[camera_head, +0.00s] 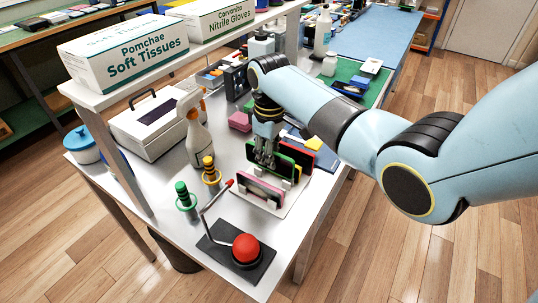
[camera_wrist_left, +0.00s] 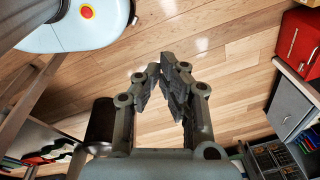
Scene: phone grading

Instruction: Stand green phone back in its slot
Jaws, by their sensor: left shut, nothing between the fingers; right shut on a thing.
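The green phone (camera_head: 285,165) stands on edge at the white rack (camera_head: 270,208), between a pink phone (camera_head: 260,192) in front and a red-edged dark phone (camera_head: 298,153) behind. My right gripper (camera_head: 265,160) comes down from above and is shut on the green phone near its left end. I cannot tell whether the phone's lower edge is seated in its slot, as the pink phone and rack hide it. My left gripper (camera_wrist_left: 172,88) shows only in the left wrist view; it is shut and empty, above the wooden floor.
A red button (camera_head: 245,248) on a dark base sits at the near table edge. Screwdrivers in holders (camera_head: 211,174), a spray bottle (camera_head: 195,130) and a white case (camera_head: 150,125) stand left of the rack. Pink blocks (camera_head: 240,121) lie behind.

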